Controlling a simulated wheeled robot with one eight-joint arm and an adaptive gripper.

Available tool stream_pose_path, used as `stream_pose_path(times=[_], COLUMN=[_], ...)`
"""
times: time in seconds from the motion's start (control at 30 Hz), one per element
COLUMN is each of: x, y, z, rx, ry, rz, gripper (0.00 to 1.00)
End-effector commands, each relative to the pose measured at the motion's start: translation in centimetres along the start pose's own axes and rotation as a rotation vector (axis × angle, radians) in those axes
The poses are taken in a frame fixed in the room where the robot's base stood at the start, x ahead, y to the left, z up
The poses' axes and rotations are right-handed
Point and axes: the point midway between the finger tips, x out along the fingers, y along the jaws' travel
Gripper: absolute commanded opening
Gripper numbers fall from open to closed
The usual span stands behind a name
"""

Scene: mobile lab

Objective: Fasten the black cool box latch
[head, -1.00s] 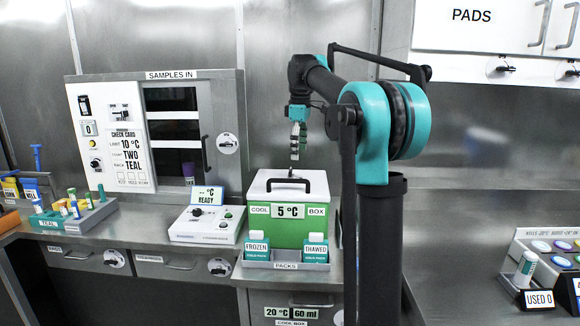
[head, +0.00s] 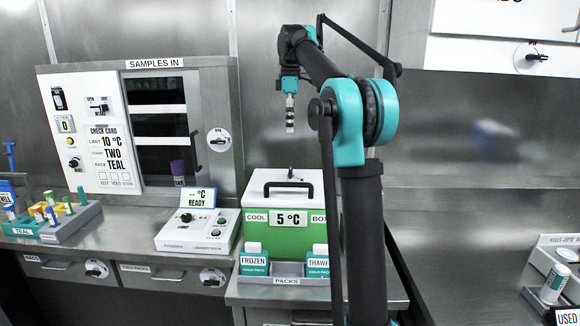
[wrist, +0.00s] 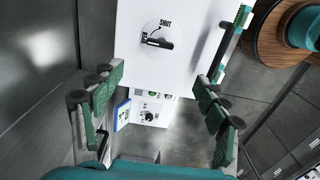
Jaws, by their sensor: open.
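The cool box (head: 258,246) is green with a white lid (head: 312,181) and stands on the counter, its front display reading 5 °C. A black handle (head: 287,186) shows at the lid's front. The black latch (wrist: 158,43) lies roughly crosswise on a round plate on the white lid in the wrist view. In the head view only a small dark bit (head: 291,173) shows there. My gripper (head: 290,128) hangs above the lid, clear of it. Its fingers (wrist: 160,115) are wide apart and empty.
Two cold packs, frozen (head: 254,263) and thawed (head: 317,263), stand in a packs tray (head: 286,281) before the box. A white READY device (head: 197,230) stands left. The samples cabinet (head: 215,100) stands behind it, and a steel wall rises behind the box.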

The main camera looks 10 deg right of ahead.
Motion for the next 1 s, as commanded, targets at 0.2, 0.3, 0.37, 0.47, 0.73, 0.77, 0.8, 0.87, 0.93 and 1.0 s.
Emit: stream_pose_path(times=[0.2, 0.3, 0.37, 0.47, 0.73, 0.77, 0.8, 0.87, 0.93, 1.0], x=[4.0, 5.9, 7.1, 9.1, 13.7, 14.0, 14.4, 14.9, 15.3, 15.6], y=[0.0, 0.0, -0.1, 0.0, 0.0, 0.0, 0.0, 0.0, 0.0, 0.0], z=[0.0, 0.0, 0.0, 0.0, 0.0, 0.0, 0.0, 0.0, 0.0, 0.0], rx=[0.001, 0.001, 0.001, 0.001, 0.001, 0.001, 0.001, 0.001, 0.001, 0.001], ry=[0.000, 0.000, 0.000, 0.000, 0.000, 0.000, 0.000, 0.000, 0.000, 0.000], rz=[0.000, 0.000, 0.000, 0.000, 0.000, 0.000, 0.000, 0.000, 0.000, 0.000], gripper=[0.74, 0.74, 0.74, 0.74, 0.74, 0.74, 0.74, 0.74, 0.74, 0.74])
